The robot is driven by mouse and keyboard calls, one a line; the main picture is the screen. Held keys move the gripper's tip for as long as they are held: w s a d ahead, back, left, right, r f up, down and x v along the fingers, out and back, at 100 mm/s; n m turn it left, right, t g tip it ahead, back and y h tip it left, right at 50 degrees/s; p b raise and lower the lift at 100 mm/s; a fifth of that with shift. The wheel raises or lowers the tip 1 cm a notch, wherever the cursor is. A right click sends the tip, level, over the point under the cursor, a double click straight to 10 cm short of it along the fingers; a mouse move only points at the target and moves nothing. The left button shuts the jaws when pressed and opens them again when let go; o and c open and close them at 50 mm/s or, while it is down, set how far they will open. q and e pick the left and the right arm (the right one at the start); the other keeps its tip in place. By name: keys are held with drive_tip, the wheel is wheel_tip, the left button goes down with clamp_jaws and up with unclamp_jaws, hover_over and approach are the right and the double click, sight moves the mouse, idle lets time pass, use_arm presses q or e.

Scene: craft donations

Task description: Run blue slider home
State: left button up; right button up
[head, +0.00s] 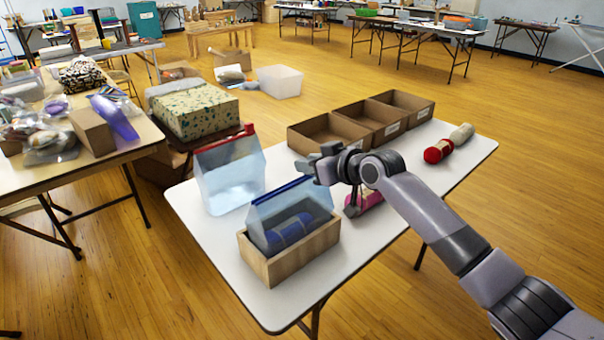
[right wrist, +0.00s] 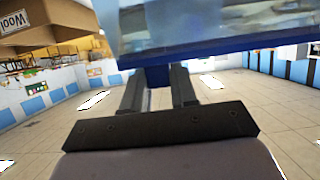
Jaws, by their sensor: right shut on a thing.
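A clear bag (head: 262,213) with a blue zip strip (head: 277,191) along its top stands upright in a wooden box (head: 303,257), with a blue yarn skein (head: 289,231) inside. My right gripper (head: 311,169) is at the right end of the strip. In the right wrist view my right gripper (right wrist: 158,88) is shut on the blue slider (right wrist: 157,76), which sits against the blue strip (right wrist: 225,47). The fingers mostly hide the slider in the head view. My left gripper is not in view.
A second clear bag (head: 231,175) with a red strip stands behind left. Cardboard bins (head: 330,136) line the table's back. Red yarn (head: 436,152) and pale yarn (head: 461,134) lie at right; a pink skein (head: 368,199) lies under my right arm. The table's (head: 217,248) front left is bare.

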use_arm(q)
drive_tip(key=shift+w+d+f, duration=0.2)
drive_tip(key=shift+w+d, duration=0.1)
use_arm(e)
drive_tip(key=shift+w+d+f, duration=0.1)
drive_tip(key=shift+w+d, duration=0.35)
drive_tip(key=shift+d, duration=0.2)
drive_tip(key=o, duration=0.9)
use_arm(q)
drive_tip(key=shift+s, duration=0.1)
use_arm(e)
drive_tip(key=v, duration=0.7)
drive_tip(key=shift+s, duration=0.1)
